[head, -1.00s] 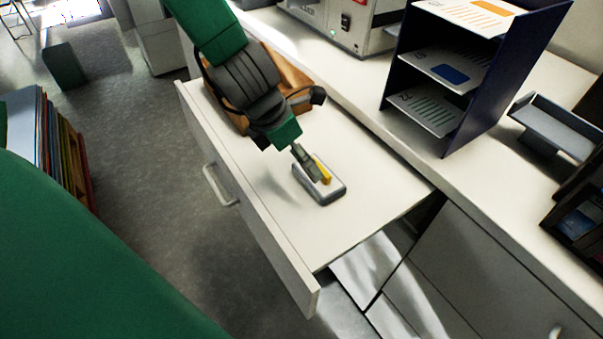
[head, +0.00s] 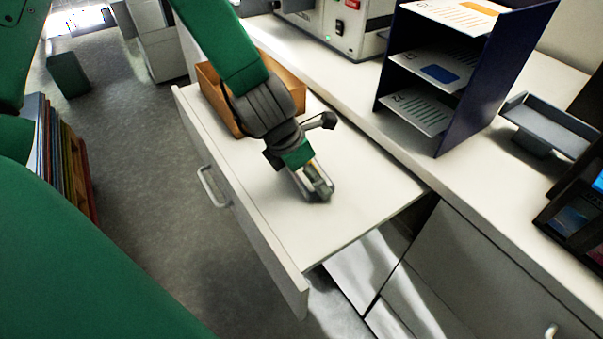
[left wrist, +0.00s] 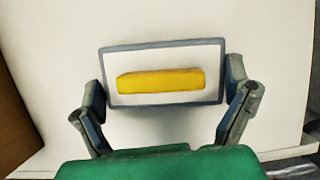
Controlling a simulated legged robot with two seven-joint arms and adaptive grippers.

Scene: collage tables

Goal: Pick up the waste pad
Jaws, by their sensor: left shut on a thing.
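The waste pad appears to be the small white block with a grey rim and a yellow bar on top (left wrist: 160,53). In the head view it is mostly hidden by my left gripper (head: 318,188). In the left wrist view my left gripper (left wrist: 166,84) has one finger at each short end of the pad, shut on it. The pad is at the white surface of the open drawer (head: 360,185); I cannot tell whether it touches it. My right gripper is not in view.
An orange-brown box (head: 212,95) stands at the drawer's back left. A dark blue paper rack (head: 462,95), a grey tray (head: 550,125) and a white machine (head: 335,35) stand on the counter (head: 500,190). The drawer's front right part is clear.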

